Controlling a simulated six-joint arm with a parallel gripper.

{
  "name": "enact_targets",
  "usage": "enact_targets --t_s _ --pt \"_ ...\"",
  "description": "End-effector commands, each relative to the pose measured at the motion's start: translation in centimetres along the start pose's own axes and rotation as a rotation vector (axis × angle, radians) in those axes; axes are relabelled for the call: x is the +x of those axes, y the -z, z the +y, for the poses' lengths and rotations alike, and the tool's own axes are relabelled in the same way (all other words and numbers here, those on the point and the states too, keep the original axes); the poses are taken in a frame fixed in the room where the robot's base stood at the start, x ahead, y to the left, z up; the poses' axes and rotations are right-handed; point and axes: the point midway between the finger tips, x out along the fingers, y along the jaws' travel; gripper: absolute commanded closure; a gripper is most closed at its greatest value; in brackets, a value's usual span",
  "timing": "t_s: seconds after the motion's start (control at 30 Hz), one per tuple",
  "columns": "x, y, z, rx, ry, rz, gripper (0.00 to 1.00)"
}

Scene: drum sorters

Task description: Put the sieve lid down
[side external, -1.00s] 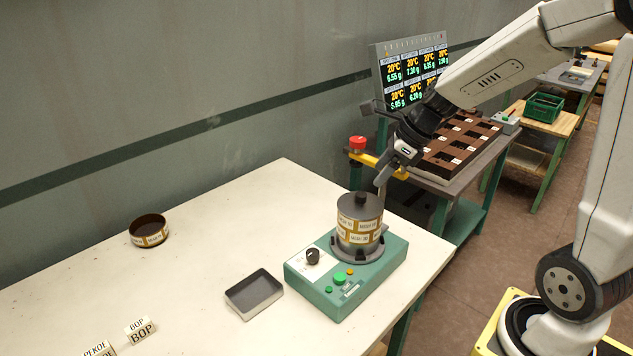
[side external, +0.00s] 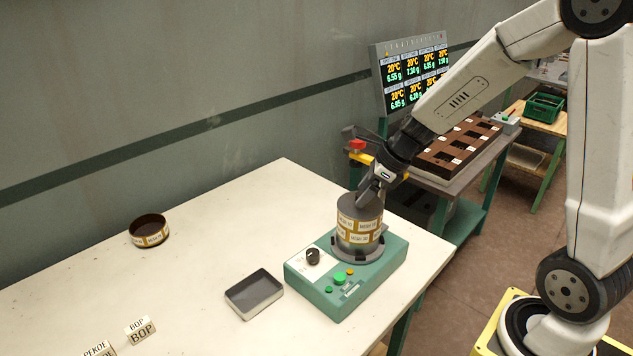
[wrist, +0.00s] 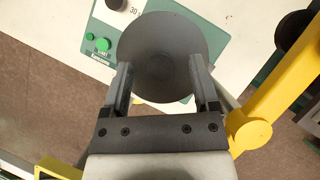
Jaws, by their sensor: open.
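The dark grey sieve lid (side external: 348,208) sits on top of the sieve stack (side external: 358,232), which has tan labelled bands and stands upright on the green shaker (side external: 375,272). In the wrist view the lid (wrist: 160,32) is a round grey disc. My gripper (side external: 365,200) is right over the lid, and its knob is hidden behind the fingers in the side view. In the wrist view the open fingers (wrist: 160,66) stand apart on either side of the lid's middle. I cannot tell whether they touch the knob.
An empty grey tray (side external: 254,294) lies left of the shaker. A round labelled sieve (side external: 149,231) stands farther left, with label blocks (side external: 140,328) at the front left. A brown compartment rack (side external: 455,146) and display panel (side external: 414,72) are behind. The white table between them has free room.

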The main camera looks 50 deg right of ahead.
Motion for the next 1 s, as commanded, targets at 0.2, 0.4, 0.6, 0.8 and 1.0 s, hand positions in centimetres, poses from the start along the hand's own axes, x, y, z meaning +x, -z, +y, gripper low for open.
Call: enact_targets --t_s 0.2,0.4,0.6,0.8,1.0 --pt "0.65 -0.01 0.01 0.0 0.0 0.0 0.22" --pt "0.63 -0.01 0.01 0.0 0.0 0.0 0.22" --pt "0.62 0.0 0.01 0.0 0.0 0.0 0.22" --pt "0.61 0.01 0.01 0.0 0.0 0.0 0.76" --pt "0.6 -0.01 0.0 0.0 0.0 0.0 1.0"
